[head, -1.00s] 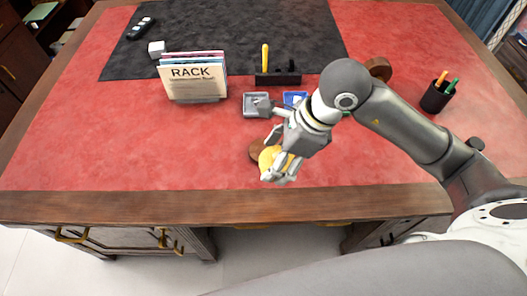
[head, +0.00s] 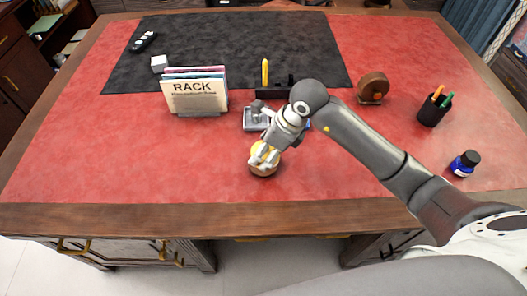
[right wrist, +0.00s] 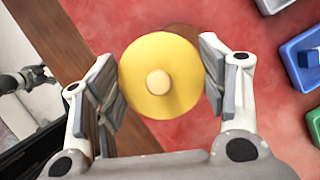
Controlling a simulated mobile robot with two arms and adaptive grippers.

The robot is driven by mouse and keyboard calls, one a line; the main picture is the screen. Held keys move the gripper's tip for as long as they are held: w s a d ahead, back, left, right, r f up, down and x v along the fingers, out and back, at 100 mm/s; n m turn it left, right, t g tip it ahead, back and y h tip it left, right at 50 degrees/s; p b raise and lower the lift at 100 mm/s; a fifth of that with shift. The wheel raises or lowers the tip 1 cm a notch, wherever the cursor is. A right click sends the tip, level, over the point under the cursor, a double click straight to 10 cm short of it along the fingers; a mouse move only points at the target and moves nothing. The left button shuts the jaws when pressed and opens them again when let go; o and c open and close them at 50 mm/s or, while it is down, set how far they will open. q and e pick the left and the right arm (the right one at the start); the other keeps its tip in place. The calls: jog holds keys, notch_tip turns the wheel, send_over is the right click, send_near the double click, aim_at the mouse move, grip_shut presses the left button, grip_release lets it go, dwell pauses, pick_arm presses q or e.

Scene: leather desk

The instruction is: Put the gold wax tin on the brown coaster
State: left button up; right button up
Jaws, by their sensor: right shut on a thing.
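The gold wax tin (right wrist: 160,58) is a round yellow disc with a pale knob, held between the two finger pads of my right gripper (right wrist: 160,80). In the head view my right gripper (head: 263,155) points down with the gold tin over the brown coaster (head: 263,173), near the front middle of the desk. In the right wrist view a brown patch of the coaster (right wrist: 187,33) shows past the tin's top edge; the tin hides most of it. I cannot tell whether the tin touches the coaster.
Behind the gripper are a grey tray (head: 254,121), a black pen stand (head: 278,88) and a book rack (head: 195,98). To the right are a round wooden object (head: 372,88), a pen cup (head: 433,109) and an ink bottle (head: 465,163). The red desk at left front is clear.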

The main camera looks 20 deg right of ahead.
jog(key=w+f, duration=0.2)
jog(key=shift+w+f, duration=0.25)
jog(key=shift+f, duration=0.1)
jog(key=shift+w+f+p, duration=0.15)
jog(key=shift+f+p, duration=0.15)
jog(key=shift+f, duration=0.05)
notch_tip(320, 180, down, 2)
jog(key=shift+f+p, duration=0.15)
jog(key=shift+p, duration=0.4)
jog(key=shift+d+f, duration=0.1)
jog(key=shift+f, duration=0.15)
jog(key=o, duration=1.5)
jog(key=shift+f, duration=0.1)
